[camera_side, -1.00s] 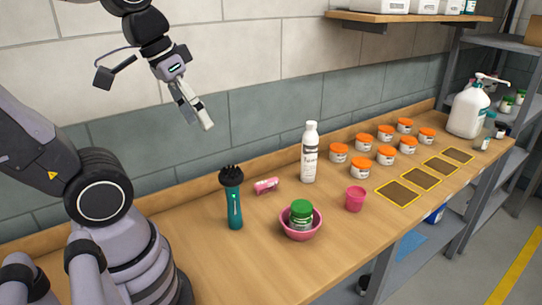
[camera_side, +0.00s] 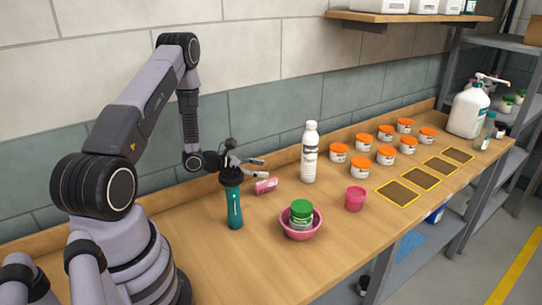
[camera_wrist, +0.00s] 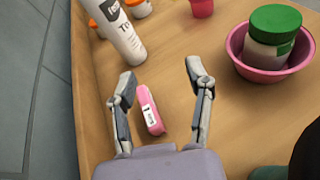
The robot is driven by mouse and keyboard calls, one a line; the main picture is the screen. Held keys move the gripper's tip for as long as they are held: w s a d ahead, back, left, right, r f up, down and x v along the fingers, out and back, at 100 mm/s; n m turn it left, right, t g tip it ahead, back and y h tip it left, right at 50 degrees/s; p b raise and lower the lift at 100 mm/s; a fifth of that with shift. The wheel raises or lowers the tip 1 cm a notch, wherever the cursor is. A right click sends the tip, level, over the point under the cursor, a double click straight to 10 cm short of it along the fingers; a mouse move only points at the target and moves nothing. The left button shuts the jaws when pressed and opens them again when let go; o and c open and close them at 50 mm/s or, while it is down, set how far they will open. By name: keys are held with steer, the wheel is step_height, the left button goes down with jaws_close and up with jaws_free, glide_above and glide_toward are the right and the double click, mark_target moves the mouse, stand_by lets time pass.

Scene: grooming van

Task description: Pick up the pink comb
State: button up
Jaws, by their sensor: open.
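The pink comb (camera_side: 266,186) lies on the wooden table between the teal-handled tool and the white bottle. It shows as a small pink piece with a white label. In the wrist view the comb (camera_wrist: 151,110) lies between my two fingers, nearer the left one. My gripper (camera_side: 260,168) is open and empty, low over the table beside the comb. In the wrist view my gripper (camera_wrist: 160,72) has its fingers spread wide apart. Neither finger clearly touches the comb.
A teal tool (camera_side: 234,205) stands upright just in front of my gripper. A white bottle (camera_side: 310,155) stands right of the comb. A pink bowl (camera_side: 301,234) holds a green-lidded jar (camera_side: 300,212). A pink cup (camera_side: 355,199) and several orange-lidded jars (camera_side: 361,164) stand farther right.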

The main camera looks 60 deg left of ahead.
mark_target(270, 185)
steer(key=s+a+f+n+y, duration=0.1)
steer(key=f, duration=0.1)
steer(key=a+f+n+y, duration=0.1)
steer(key=f, duration=0.1)
steer(key=s+a+f+n+y, duration=0.1)
steer(key=a+f, duration=0.1)
steer(key=f, duration=0.1)
steer(key=shift+s+n, duration=0.3)
steer(key=shift+n, duration=0.1)
steer(key=shift+w+a+f+y, duration=0.15)
steer(key=shift+w+f+y, duration=0.1)
steer(key=shift+f+y, duration=0.05)
steer(key=x, duration=0.6)
steer(key=shift+w+f, duration=0.1)
steer(key=shift+w, duration=0.15)
jaws_close()
